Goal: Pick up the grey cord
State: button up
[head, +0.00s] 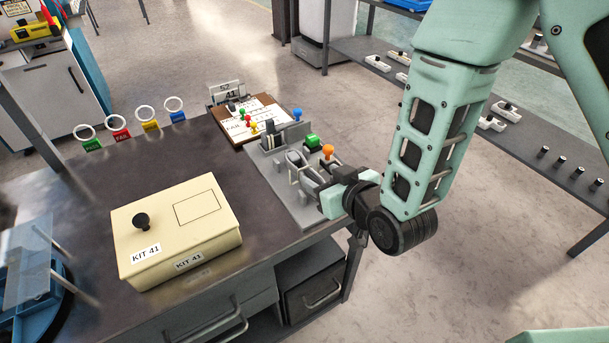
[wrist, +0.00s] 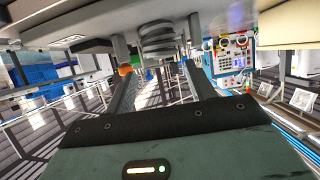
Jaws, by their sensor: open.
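A dark grey coiled thing (wrist: 157,38), probably the grey cord, shows in the wrist view ahead of my gripper's fingers. It lies roughly in line with the space between them, and apart from them. In the head view, my gripper (head: 306,173) is low over the grey board at the table's right edge, among small grey parts, so I cannot clearly pick out the cord there. In the wrist view, my gripper (wrist: 160,76) has its two fingers spread, with nothing held between them.
The grey board (head: 262,172) carries a green knob (head: 312,141) and an orange knob (head: 328,151) close to my gripper. A cream KIT 41 box (head: 175,228) stands to the left. A clipboard (head: 236,133) lies behind. The dark table (head: 85,185) has bare room at left.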

aim_at(305, 168)
jog(key=x, duration=0.5)
jog(key=shift+s+a+f, duration=0.1)
jog(key=shift+a, duration=0.2)
grip_shut()
